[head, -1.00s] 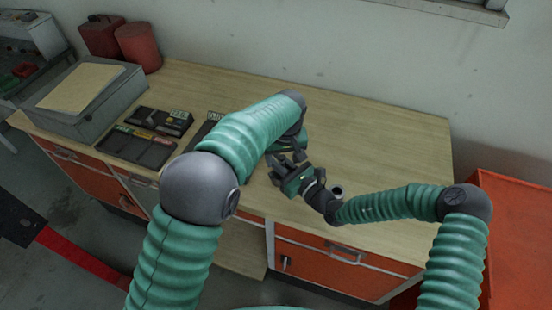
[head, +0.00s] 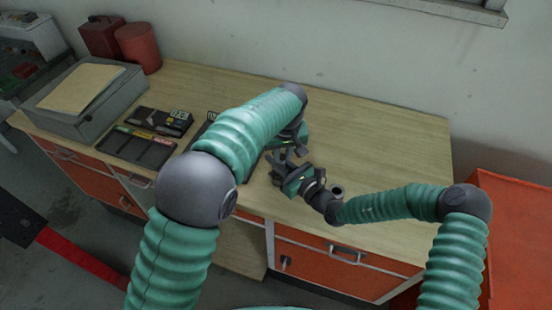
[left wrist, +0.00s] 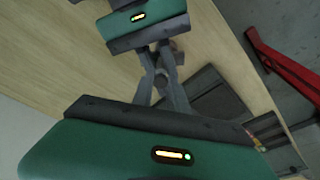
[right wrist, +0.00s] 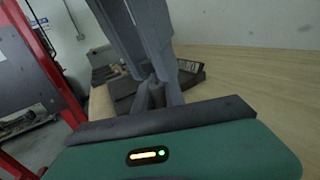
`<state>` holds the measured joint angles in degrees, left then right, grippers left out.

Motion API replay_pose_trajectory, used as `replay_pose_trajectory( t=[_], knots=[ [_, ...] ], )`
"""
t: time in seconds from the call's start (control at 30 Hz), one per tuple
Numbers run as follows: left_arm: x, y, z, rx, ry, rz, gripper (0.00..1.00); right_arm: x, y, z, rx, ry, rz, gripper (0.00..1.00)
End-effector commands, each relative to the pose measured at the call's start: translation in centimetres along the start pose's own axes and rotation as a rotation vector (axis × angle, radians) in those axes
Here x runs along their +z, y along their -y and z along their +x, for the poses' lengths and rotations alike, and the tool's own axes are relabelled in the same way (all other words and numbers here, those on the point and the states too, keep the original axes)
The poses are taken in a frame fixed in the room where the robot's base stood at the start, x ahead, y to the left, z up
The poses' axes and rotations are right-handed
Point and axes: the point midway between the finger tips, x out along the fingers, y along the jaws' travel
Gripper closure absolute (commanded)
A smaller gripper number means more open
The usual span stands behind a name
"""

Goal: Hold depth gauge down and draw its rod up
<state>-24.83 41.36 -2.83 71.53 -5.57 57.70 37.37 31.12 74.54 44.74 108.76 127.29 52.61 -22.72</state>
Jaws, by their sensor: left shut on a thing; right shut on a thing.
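The depth gauge is a small grey metal piece (left wrist: 163,74), largely hidden between the fingers. In the left wrist view it sits where the grey fingers come together. My left gripper (head: 284,153) reaches over the bench from the left and is shut on the gauge's upper part, probably the rod. My right gripper (head: 281,170) is shut on the gauge from the front right, lower down. In the right wrist view its fingers (right wrist: 157,91) close on a small grey part below my left gripper's fingers. Whether the gauge's base touches the bench is hidden.
The wooden bench top (head: 370,140) is clear to the right. A dark tray (head: 138,148) and a black labelled box (head: 166,121) lie left of my left arm. A grey case (head: 85,100) and red cans (head: 138,47) stand farther left. An orange cabinet (head: 520,230) is at right.

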Motion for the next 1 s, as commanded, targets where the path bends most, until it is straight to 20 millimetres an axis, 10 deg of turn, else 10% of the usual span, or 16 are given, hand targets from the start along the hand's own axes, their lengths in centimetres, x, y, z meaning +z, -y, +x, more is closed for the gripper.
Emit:
replay_pose_trajectory(
  t=[0.53, 0.57, 1.0],
  knots=[
    [-0.1, -0.01, -0.55, 0.001, 0.001, -0.001, 1.0, -0.15, -0.14, 0.02, 0.003, -0.003, 0.001, 1.0],
    [-0.09, -0.01, -0.55, 0.001, 0.001, -0.001, 0.77, -0.14, -0.15, 0.03, 0.003, -0.002, 0.001, 1.0],
    [-0.09, 0.06, -0.51, 0.0, 0.001, -0.001, 0.2, -0.08, -0.17, 0.04, 0.003, -0.001, 0.001, 1.0]
  ],
)
